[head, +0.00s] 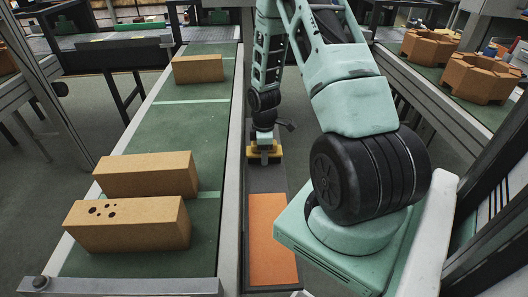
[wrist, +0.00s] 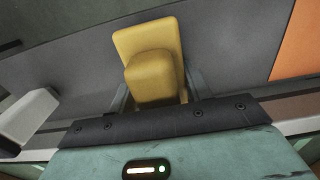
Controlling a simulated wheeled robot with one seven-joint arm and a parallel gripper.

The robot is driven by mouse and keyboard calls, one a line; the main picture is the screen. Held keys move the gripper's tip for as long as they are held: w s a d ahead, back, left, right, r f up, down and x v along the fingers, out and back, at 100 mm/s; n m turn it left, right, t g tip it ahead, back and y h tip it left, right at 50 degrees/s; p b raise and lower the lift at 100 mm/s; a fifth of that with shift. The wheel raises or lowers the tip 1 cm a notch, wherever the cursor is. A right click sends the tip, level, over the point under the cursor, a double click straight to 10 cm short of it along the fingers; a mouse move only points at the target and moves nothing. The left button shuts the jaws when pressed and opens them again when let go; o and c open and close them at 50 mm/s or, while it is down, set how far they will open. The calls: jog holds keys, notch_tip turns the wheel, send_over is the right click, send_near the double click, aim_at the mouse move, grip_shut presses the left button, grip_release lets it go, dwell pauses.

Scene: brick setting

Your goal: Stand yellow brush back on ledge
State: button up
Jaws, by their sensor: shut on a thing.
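The yellow brush (head: 252,158) is at the lower end of my arm in the head view, beside the conveyor's right edge. It fills the upper middle of the wrist view (wrist: 150,40), with a flat yellow part and a raised block. My gripper (head: 264,146) is shut on the brush, with a finger on each side of the block in the wrist view (wrist: 157,92). The grey ledge (head: 266,182) runs beside the conveyor and lies below the brush; it also shows in the wrist view (wrist: 225,50). I cannot tell whether the brush touches it.
An orange panel (head: 272,235) lies on the near part of the grey strip. The green conveyor (head: 180,125) on the left carries brown bricks, the nearest one with holes (head: 125,224). A second conveyor (head: 435,78) at right carries brown blocks. Bare grey strip lies between brush and panel.

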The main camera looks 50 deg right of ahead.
jog(key=o, duration=1)
jog(key=shift+f, duration=0.1)
jog(key=shift+o, duration=0.2)
notch_tip(320, 180, up, 12)
jog(key=shift+r+b, duration=0.2)
jog(key=shift+b, duration=0.1)
jog(key=a+r, duration=0.4)
jog(key=a, duration=0.9)
jog(key=a+r, duration=0.4)
jog(key=a, duration=0.9)
jog(key=s+a+r, duration=0.1)
jog(key=s+a, duration=0.6)
jog(key=s, duration=0.1)
jog(key=s+a+r, duration=0.2)
jog(key=s+a, duration=0.5)
jog(key=s, duration=0.2)
jog(key=shift+a+r+y, duration=0.3)
jog(key=shift+s, duration=0.1)
